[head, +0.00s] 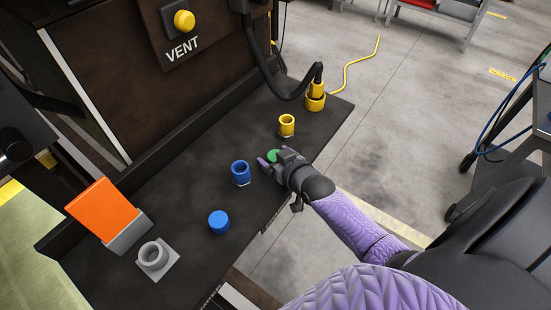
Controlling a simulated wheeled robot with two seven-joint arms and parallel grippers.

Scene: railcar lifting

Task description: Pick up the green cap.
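The green cap (272,156) is on the dark shelf (190,195), right of the blue socket. Only part of its green top shows, and my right gripper hides the rest. My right gripper (273,159) reaches in from the lower right with its fingertips at the cap. One finger shows at the cap's left, and the other side is partly hidden by the gripper body. I cannot tell whether the fingers touch the cap or only stand around it. I cannot make out my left gripper.
On the shelf stand a blue socket (240,172), a blue cap (218,221), a yellow socket (286,124), a yellow fitting with a hose (315,97), a grey socket (153,257) and an orange block (102,208). A panel with a yellow knob (184,20) rises behind.

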